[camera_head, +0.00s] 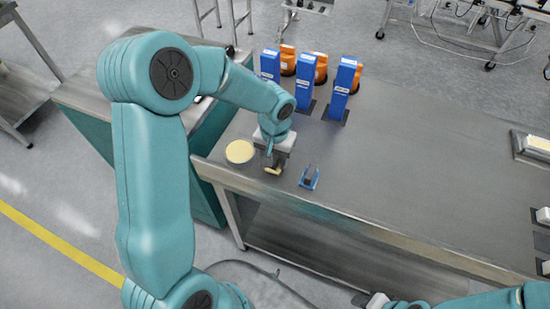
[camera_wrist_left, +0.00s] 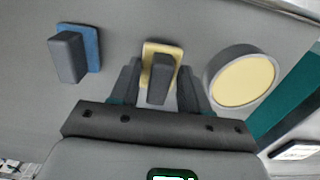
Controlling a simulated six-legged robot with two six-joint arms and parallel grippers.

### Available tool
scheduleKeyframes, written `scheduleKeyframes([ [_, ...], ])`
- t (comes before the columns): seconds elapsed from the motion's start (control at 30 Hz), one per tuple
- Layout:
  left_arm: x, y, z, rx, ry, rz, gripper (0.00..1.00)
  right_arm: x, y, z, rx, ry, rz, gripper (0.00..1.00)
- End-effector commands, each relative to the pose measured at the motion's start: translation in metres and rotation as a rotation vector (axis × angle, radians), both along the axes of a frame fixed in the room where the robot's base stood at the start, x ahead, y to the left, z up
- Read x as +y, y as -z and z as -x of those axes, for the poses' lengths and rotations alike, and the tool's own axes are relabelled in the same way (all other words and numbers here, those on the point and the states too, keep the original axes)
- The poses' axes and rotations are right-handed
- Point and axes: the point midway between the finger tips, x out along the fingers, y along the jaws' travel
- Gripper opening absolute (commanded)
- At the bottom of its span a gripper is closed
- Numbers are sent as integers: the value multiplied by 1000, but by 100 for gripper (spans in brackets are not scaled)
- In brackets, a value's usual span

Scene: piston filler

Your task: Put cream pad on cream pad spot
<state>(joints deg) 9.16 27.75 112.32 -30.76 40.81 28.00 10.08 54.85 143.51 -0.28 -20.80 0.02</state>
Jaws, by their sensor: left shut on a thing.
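The cream pad (camera_head: 273,171) is a small cream plate under a dark block-shaped handle (camera_wrist_left: 159,80). My left gripper (camera_head: 275,158) is shut on this handle; its two dark fingers (camera_wrist_left: 157,88) stand on either side of it in the left wrist view. The pad is low over the steel table near its front left; I cannot tell whether it touches. A round cream disc (camera_head: 239,151) with a grey side lies just left of the gripper in the head view, and at right in the left wrist view (camera_wrist_left: 245,80). No separately marked pad spot is clear.
A blue pad with a dark handle (camera_head: 309,178) stands right of the gripper. Blue boxes (camera_head: 343,76) and orange containers (camera_head: 320,67) stand behind. My right arm (camera_head: 470,303) shows at the bottom edge.

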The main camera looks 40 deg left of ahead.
Motion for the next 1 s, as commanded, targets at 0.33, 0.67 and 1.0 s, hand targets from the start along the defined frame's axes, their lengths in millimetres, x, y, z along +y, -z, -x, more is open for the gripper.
scheduleKeyframes([
  [0.33, 0, 10, -1, 0, 0, 1, 17, 0, 0, 0, 0, 0, 0, 43],
  [0.67, 0, 12, -1, 0, 0, 1, 71, 0, 2, 0, 0, 0, 0, 43],
  [1.0, 1, -6, -2, -6, -1, -1, 71, 0, 0, 0, 0, 0, 0, 43],
])
